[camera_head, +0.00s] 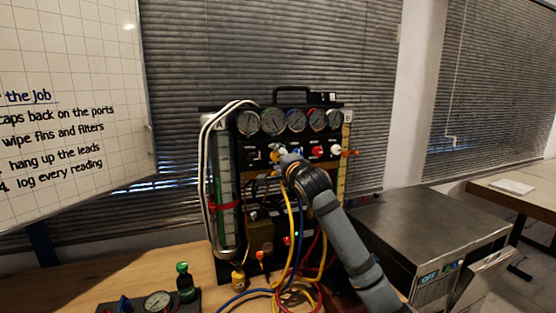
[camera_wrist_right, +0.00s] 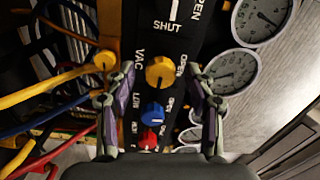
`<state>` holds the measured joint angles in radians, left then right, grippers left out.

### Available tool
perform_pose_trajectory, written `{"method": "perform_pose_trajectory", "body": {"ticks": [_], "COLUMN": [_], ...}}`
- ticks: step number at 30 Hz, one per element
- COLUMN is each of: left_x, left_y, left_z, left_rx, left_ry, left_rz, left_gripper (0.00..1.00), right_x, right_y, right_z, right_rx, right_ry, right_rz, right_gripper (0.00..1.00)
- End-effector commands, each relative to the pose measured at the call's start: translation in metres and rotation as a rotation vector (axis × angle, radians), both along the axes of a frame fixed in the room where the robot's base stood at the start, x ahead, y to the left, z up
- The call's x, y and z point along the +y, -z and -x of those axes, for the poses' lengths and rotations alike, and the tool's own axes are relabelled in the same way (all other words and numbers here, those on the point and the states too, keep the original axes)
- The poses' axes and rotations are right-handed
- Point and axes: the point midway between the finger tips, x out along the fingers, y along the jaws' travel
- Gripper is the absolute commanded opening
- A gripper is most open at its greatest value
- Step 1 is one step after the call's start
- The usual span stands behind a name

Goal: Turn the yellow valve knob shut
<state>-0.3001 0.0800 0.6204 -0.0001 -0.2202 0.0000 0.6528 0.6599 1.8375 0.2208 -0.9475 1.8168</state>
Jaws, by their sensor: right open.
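The yellow valve knob (camera_wrist_right: 160,72) is on the rig's dark panel, with the words SHUT, OPEN and VAC printed around it. Its exact pointer setting is hard to read. My right gripper (camera_wrist_right: 161,78) is open, with one finger on each side of the yellow knob in the wrist view; I see gaps between knob and fingers. In the head view my right gripper (camera_head: 285,160) is in front of the valve row and hides part of it. A blue knob (camera_wrist_right: 153,112) and a red knob (camera_wrist_right: 150,140) follow in the same row. My left gripper is not in view.
A row of gauges (camera_head: 272,122) runs above the valves. Yellow, blue and red hoses (camera_head: 290,240) hang below and beside the gripper. A grey metal box (camera_head: 430,225) stands right of the rig. A small gauge (camera_head: 157,301) lies at front left.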

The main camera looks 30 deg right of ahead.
Motion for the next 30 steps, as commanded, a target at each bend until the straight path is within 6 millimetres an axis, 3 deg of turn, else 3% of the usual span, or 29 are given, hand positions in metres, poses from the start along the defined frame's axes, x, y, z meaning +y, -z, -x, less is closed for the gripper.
{"method": "perform_pose_trajectory", "body": {"ticks": [5, 13, 18, 30], "left_x": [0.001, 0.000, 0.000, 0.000], "left_y": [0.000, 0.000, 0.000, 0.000], "left_z": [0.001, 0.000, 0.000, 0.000], "left_rx": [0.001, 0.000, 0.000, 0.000], "left_ry": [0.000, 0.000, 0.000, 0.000], "left_rz": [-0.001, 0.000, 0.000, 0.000], "left_gripper": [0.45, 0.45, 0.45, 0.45], "right_x": [0.001, 0.013, 0.014, 0.018], "right_y": [0.000, 0.000, 0.000, 0.000], "right_z": [0.006, 0.052, 0.067, 0.073], "right_rx": [-0.001, 0.003, 0.001, 0.000], "right_ry": [0.001, 0.000, 0.003, -0.001], "right_rz": [0.002, 0.011, 0.006, 0.000], "right_gripper": [0.54, 0.54, 0.54, 0.54]}}
